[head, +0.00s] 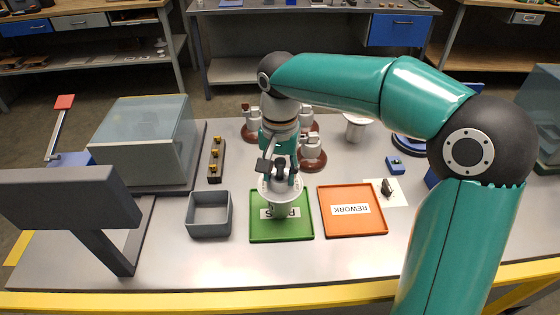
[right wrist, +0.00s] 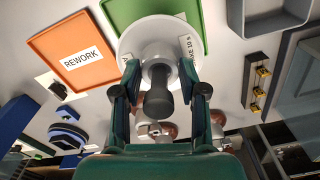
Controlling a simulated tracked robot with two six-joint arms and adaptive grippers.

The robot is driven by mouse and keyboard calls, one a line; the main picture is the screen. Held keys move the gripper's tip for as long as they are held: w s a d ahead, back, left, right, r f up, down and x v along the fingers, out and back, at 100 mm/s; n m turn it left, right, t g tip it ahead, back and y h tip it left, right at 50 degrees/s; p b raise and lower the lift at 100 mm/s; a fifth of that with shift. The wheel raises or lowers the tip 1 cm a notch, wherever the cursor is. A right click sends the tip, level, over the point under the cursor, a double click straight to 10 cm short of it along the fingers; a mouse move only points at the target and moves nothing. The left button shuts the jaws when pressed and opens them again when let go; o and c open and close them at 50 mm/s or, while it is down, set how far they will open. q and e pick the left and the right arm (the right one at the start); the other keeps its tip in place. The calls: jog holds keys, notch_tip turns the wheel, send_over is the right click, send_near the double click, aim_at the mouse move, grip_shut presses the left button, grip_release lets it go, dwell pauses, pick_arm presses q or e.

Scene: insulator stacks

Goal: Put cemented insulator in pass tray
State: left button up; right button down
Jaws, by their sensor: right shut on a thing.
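My right gripper (head: 279,172) is shut on a white insulator (head: 280,188) with a wide disc. In the right wrist view, the gripper (right wrist: 157,85) grips the insulator's neck, with the white disc (right wrist: 143,38) beyond the fingers and a dark cylindrical end (right wrist: 158,97) toward the camera. The insulator is over the green pass tray (head: 258,235), covering its rear and part of its label. Whether it touches the tray floor I cannot tell. The green tray also shows in the right wrist view (right wrist: 135,8), partly behind the disc. My left gripper is not in view.
An orange REWORK tray (head: 372,222) lies right of the green tray, and a grey open bin (head: 209,230) lies left. Brown-based insulators (head: 312,158) stand behind my gripper. A dark screen (head: 75,200) and a glass-covered box (head: 145,140) occupy the left.

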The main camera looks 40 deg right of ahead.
jog(key=shift+f, duration=0.5)
jog(key=shift+f, duration=0.1)
jog(key=c, duration=0.6)
grip_release()
jog(key=shift+c, duration=0.2)
notch_tip(320, 180, up, 12)
jog(key=shift+r+p, duration=0.1)
jog(key=shift+p, duration=0.9)
jog(key=shift+s, duration=0.15)
